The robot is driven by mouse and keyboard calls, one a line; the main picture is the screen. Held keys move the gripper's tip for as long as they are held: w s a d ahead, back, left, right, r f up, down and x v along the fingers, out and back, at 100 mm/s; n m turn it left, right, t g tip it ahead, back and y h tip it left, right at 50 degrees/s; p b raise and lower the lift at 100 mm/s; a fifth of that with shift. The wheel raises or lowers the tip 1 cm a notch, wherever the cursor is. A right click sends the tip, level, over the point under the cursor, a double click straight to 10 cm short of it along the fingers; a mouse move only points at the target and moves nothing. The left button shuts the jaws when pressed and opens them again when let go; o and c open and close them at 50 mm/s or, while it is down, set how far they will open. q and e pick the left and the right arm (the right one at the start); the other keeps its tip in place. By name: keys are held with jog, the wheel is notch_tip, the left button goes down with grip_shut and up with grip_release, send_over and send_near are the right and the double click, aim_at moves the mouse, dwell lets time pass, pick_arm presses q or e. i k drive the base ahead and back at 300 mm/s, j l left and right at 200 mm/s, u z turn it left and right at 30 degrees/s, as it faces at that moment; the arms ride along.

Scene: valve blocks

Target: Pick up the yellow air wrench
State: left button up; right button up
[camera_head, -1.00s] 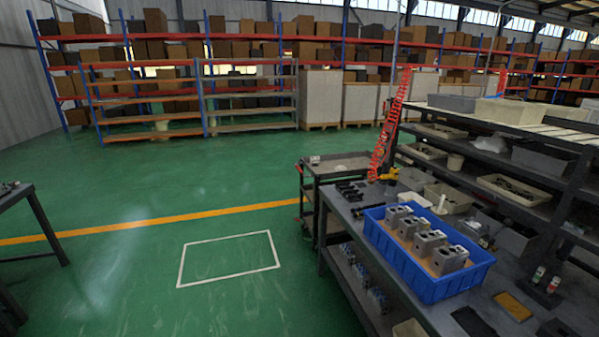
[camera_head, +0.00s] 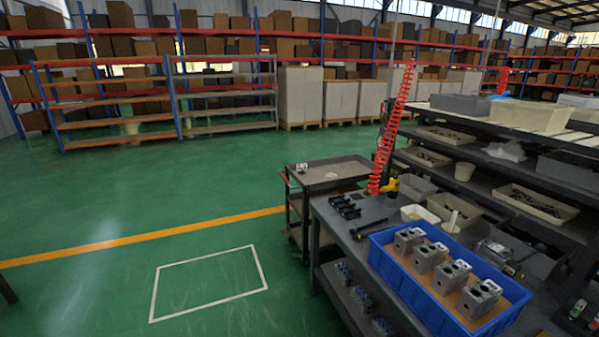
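The yellow air wrench (camera_head: 390,186) sits at the back of the dark workbench (camera_head: 335,226), at the foot of the red coiled air hose (camera_head: 391,130). It is small and partly hidden by the hose, so its exact pose is hard to tell. Neither of my grippers is in view.
A blue crate (camera_head: 395,277) with several grey valve blocks (camera_head: 429,257) stands on the bench. Black tools (camera_head: 345,206) lie at its left. A cart (camera_head: 332,173) stands behind the bench, and shelves with bins (camera_head: 530,203) rise at the right. Green floor (camera_head: 120,215) at left is open.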

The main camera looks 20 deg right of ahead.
aim_at(388, 196)
jog(key=i+z, duration=0.2)
jog(key=i, duration=0.2)
jog(key=i+j+z, duration=0.35)
jog(key=i+z, duration=0.2)
jog(key=z, duration=0.15)
jog(key=i+j+z, duration=0.2)
jog(key=z, duration=0.25)
jog(key=i+j+z, duration=0.25)
jog(key=z, duration=0.2)
jog(key=i+j+z, duration=0.15)
jog(key=j+z, duration=0.3)
jog(key=i+j+z, duration=0.1)
jog(key=j+z, duration=0.85)
jog(key=j, duration=0.2)
